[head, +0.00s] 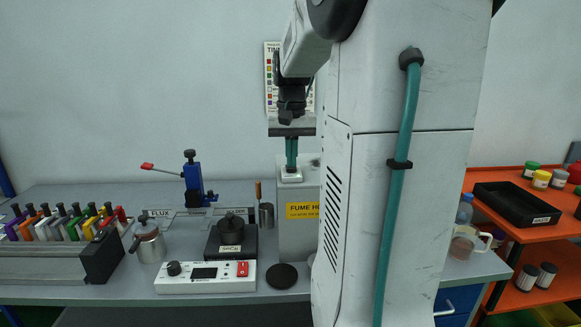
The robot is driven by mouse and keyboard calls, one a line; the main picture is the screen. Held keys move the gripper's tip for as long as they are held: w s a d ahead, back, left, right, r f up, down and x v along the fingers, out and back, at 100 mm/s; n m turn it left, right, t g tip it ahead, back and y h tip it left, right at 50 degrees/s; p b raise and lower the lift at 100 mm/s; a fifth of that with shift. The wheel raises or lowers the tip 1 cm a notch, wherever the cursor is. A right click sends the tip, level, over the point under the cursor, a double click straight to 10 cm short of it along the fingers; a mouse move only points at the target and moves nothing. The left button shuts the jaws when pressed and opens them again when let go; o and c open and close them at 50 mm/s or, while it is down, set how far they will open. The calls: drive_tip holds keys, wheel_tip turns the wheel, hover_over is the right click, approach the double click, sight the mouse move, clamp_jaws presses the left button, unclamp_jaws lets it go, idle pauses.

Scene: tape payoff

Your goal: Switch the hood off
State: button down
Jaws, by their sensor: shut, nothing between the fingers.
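The fume hood (298,240) is a grey box on the bench, with a yellow label (303,211) reading "FUME HO" before my arm column cuts it off. A small white switch housing (291,178) sits on its top left. My gripper (291,168) points straight down with its teal fingers shut and empty. Its fingertips are at the top of the white housing; I cannot tell whether they touch it. The fingers hide the switch's moving part, so its position cannot be read. The right side of the hood is hidden behind my column.
A white control unit (205,285) with a red switch, a black-based pot (231,243), a metal flux can (149,243) and a blue clamp stand (194,185) stand left of the hood. A rack (45,262) is far left. An orange cart (545,235) stands right.

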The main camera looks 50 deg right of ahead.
drive_tip(key=shift+f, duration=0.35)
drive_tip(key=shift+r, duration=3.55)
drive_tip(key=f, duration=0.1)
drive_tip(key=a+f, duration=0.1)
drive_tip(key=s, duration=0.1)
drive_tip(key=shift+a+f, duration=0.25)
drive_tip(key=shift+f, duration=0.15)
drive_tip(key=s+a+f+n, duration=0.3)
drive_tip(key=s+a, duration=0.1)
drive_tip(key=a, duration=0.5)
drive_tip(key=s+a+f+n+t, duration=0.1)
drive_tip(key=s+a+f+n, duration=0.2)
drive_tip(key=a, duration=0.7)
drive_tip(key=s+a+f+n, duration=0.2)
drive_tip(key=s+a+n, duration=0.2)
drive_tip(key=a, duration=0.6)
drive_tip(key=shift+s+f, duration=0.3)
drive_tip(key=shift+f, duration=0.1)
